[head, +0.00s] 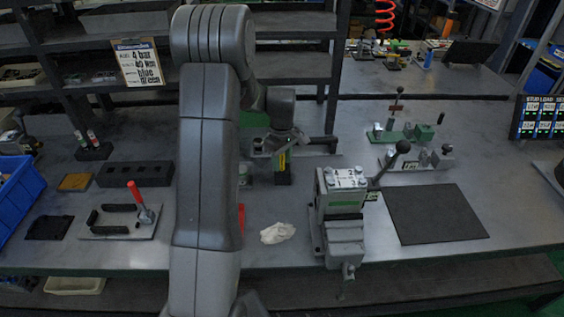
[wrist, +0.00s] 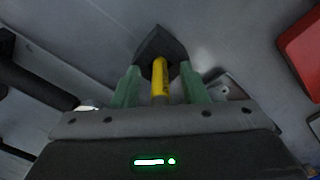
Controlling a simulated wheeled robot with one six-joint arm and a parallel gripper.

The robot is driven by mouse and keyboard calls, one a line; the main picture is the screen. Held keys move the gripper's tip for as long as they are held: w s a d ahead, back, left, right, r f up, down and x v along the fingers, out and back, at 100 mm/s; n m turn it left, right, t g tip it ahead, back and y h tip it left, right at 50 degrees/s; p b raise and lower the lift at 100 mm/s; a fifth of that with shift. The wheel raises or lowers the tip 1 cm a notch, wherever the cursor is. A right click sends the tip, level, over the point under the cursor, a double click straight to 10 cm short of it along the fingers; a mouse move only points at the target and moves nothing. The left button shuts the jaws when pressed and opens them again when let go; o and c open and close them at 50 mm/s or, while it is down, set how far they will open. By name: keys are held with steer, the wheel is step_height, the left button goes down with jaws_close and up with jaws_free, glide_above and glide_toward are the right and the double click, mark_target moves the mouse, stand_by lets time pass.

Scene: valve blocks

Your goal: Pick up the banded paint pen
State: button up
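A yellow pen (wrist: 160,78) stands in a dark holder (wrist: 152,46) in the wrist view. Its bands are too dim to make out clearly. My gripper (wrist: 158,72) has one green finger on each side of the pen, with a gap showing on both sides, so it is open around it and not touching. In the head view my gripper (head: 283,146) is low over the bench behind my arm, above the small black holder (head: 283,179), with the yellow pen (head: 282,161) partly hidden.
A grey vise-like valve block (head: 343,225) stands right of the holder, beside a black mat (head: 435,214). A white rag (head: 277,233) lies in front. At left are a black rack with two pens (head: 94,153), a long black block (head: 135,174) and a blue bin (head: 20,200).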

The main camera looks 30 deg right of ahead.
steer(key=shift+f, duration=0.15)
steer(key=shift+c, duration=0.2)
jaws_close()
